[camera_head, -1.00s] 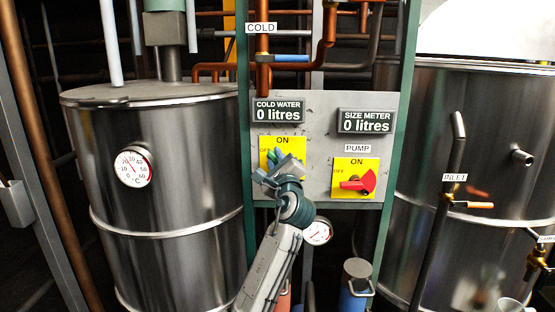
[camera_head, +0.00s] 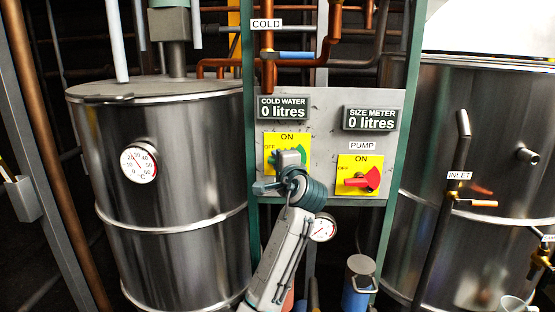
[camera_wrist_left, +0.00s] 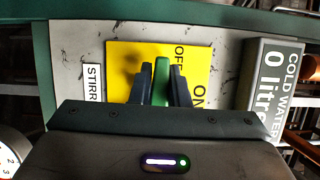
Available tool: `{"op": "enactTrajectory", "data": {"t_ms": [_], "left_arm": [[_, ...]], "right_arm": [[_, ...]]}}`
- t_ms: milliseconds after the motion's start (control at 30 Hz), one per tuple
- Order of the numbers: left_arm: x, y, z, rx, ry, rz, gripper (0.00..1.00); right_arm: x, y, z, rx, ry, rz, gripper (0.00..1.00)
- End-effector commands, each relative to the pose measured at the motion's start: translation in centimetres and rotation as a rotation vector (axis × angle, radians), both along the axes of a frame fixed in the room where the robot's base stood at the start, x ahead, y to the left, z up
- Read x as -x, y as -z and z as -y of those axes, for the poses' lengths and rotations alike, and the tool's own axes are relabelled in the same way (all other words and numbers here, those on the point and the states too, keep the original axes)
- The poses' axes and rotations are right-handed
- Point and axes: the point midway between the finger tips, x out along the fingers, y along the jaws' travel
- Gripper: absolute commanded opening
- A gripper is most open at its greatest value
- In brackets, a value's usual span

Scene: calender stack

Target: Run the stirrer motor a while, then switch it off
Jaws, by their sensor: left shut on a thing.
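The stirrer switch has a yellow plate (camera_head: 272,140) marked ON at the top and OFF at the left. My left gripper (camera_head: 282,172) is at this plate. In the left wrist view its two dark fingers (camera_wrist_left: 161,88) are shut on the green switch handle (camera_wrist_left: 162,76). The handle lies roughly level, along the OFF side's direction; the gripper hides much of it in the head view. My right gripper is not in view.
The pump switch (camera_head: 360,178) with a red handle is close on the right. COLD WATER (camera_head: 283,108) and SIZE METER (camera_head: 372,118) displays both read 0 litres. Steel tanks stand left (camera_head: 185,200) and right (camera_head: 500,110). A small gauge (camera_head: 323,227) sits beside my left forearm.

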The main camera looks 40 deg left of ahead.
Motion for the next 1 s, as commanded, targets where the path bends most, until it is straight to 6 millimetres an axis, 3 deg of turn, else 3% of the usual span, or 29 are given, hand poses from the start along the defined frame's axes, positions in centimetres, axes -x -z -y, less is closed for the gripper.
{"op": "enactTrajectory", "data": {"t_ms": [600,633,733,1000], "left_arm": [[-0.01,0.27,0.02,0.038,0.001,0.020,0.00],[-0.01,0.27,0.02,0.038,0.001,0.020,0.19],[-0.02,0.25,0.02,0.036,0.001,0.019,0.37],[0.02,0.18,0.06,0.036,0.001,0.021,0.37]], "right_arm": [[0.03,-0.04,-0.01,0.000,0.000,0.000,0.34],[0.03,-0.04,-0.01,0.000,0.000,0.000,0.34],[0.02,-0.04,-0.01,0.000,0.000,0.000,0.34],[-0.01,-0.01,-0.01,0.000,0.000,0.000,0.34]]}}
